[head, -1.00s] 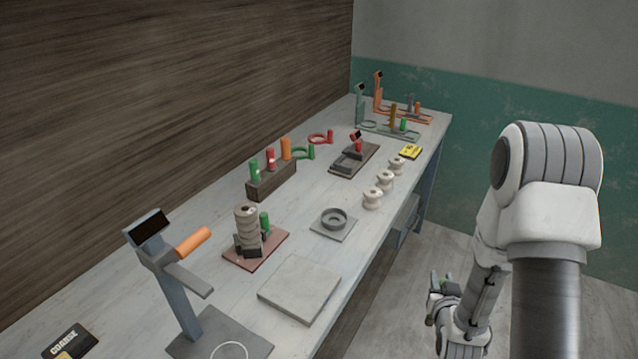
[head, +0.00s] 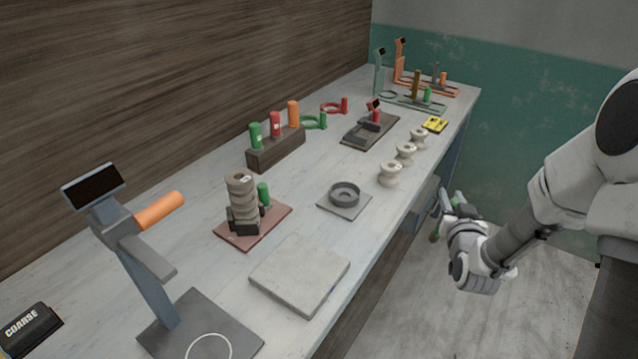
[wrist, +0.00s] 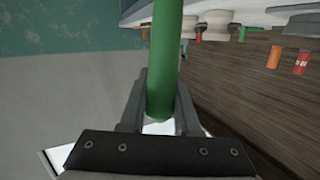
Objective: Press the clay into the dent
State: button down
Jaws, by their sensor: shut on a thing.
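My gripper (head: 446,208) is off the front edge of the bench, beyond the right side of the tabletop. In the wrist view its fingers (wrist: 158,105) are shut on a green cylindrical handle (wrist: 166,55); the handle's far end is out of that frame. A stacked, ringed beige-grey piece (head: 243,205), perhaps clay, stands on a reddish board (head: 275,222). Several pale spool-shaped pieces (head: 390,176) stand in a row near the front edge. I cannot make out a dent or a loose bit of clay on any of them.
The bench holds a flat grey slab (head: 299,275), a round dish (head: 345,192) on a plate, a block with coloured handles (head: 277,150), and a tall stand with a dark screen (head: 93,187). A yellow box (head: 435,124) lies farther back. Floor space beside the bench is open.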

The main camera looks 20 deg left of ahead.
jog(key=s+a+r+n+g+y+b, duration=0.1)
jog(key=s+a+r+n+y, duration=0.2)
jog(key=s+a+r+y, duration=0.4)
jog(key=s+a+r+n+g+y+b, duration=0.1)
jog(key=s+a+r+n+y, duration=0.2)
jog(key=a, duration=0.7)
jog(key=s+a+r+n+g+y+b, duration=0.1)
jog(key=s+a+r+n+y+b, duration=0.1)
jog(key=s+a+r+y, duration=0.45)
jog(key=w+a+f, duration=0.1)
jog(key=a+f, duration=0.3)
jog(key=a, duration=0.3)
jog(key=shift+w+f+y, duration=0.15)
jog(key=shift+f+y, duration=0.1)
jog(key=shift+y, duration=0.1)
jog(key=shift+a+f+b, duration=0.25)
jog(key=shift+f+b, duration=0.4)
jog(key=shift+b, duration=0.4)
jog(key=shift+w+a+g+b, duration=0.15)
jog(key=shift+a+g+b, duration=0.25)
jog(key=shift+b, duration=0.15)
dwell(1.5)
jog(key=shift+d, duration=0.1)
